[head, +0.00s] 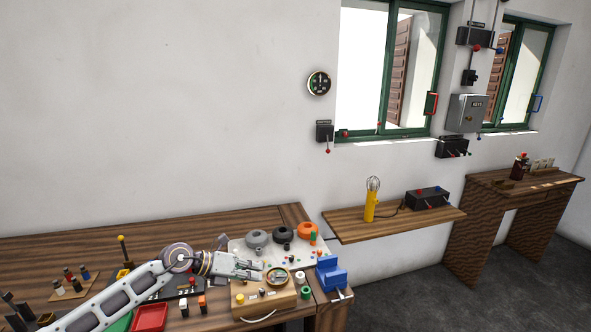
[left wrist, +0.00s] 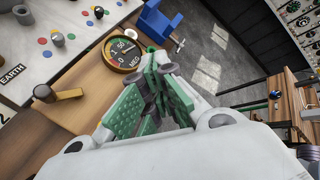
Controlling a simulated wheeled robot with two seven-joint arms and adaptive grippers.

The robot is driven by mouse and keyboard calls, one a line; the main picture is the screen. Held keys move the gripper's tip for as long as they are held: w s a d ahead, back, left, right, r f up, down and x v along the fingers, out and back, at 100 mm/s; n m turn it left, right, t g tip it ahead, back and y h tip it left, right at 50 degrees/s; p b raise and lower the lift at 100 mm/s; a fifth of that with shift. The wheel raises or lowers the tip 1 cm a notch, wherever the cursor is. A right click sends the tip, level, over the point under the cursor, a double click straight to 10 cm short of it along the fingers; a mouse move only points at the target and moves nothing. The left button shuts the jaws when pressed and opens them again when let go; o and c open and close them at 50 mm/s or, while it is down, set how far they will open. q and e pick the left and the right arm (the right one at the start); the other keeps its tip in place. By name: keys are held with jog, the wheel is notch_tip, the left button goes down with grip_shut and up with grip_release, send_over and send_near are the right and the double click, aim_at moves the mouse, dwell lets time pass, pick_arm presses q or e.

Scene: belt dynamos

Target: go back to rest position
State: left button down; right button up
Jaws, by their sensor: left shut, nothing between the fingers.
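My left gripper (head: 262,271) reaches in from the lower left in the head view, above the workbench and just left of a round gauge (head: 277,277) on a wooden box. In the left wrist view the green-padded fingers of this gripper (left wrist: 152,75) are shut with nothing between them. The gauge (left wrist: 123,52) shows just beyond the fingertips there; I cannot tell whether they touch it. My right gripper is in neither view.
The wooden workbench (head: 60,240) carries a blue vise (head: 333,278), a white panel with grey, black and orange (head: 307,230) parts, and a red tray (head: 149,318). A wall shelf (head: 350,226) holds a yellow lamp (head: 370,205). Grey floor (head: 400,290) lies clear at right.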

pick_arm(q)
jog(key=s+d+r+n+t+h, duration=0.2)
jog(key=d+r+n+t+h, duration=0.2)
jog(key=d+r+n+t, duration=0.45)
jog(key=a+f+n+t+y, duration=0.2)
jog(key=a+n+t+y, duration=0.3)
jog(key=a+n+y, duration=1)
jog(key=s+a+f+n+g, duration=0.2)
jog(key=s+f+n+g, duration=0.35)
jog(key=f+n, duration=0.35)
jog(key=s+f+n+g, duration=0.2)
jog(key=s+f+g, duration=0.35)
jog(key=s, duration=0.55)
jog(key=s+f+n+g, duration=0.35)
jog(key=s+f, duration=0.35)
jog(key=s, duration=0.4)
jog(key=s+a+f+m+g, duration=0.1)
jog(key=s+f, duration=0.1)
jog(key=f, duration=1.5)
jog(key=s+f+g, duration=0.1)
jog(key=s+f, duration=0.1)
jog(key=f, duration=1.5)
jog(key=s+a+f, duration=0.2)
jog(key=s+f, duration=0.7)
jog(key=s, duration=0.1)
jog(key=s+a+f+g, duration=0.1)
jog(key=s+a+f, duration=0.1)
jog(key=s+f, duration=0.7)
jog(key=shift+s+f, duration=0.4)
jog(key=shift+s, duration=0.85)
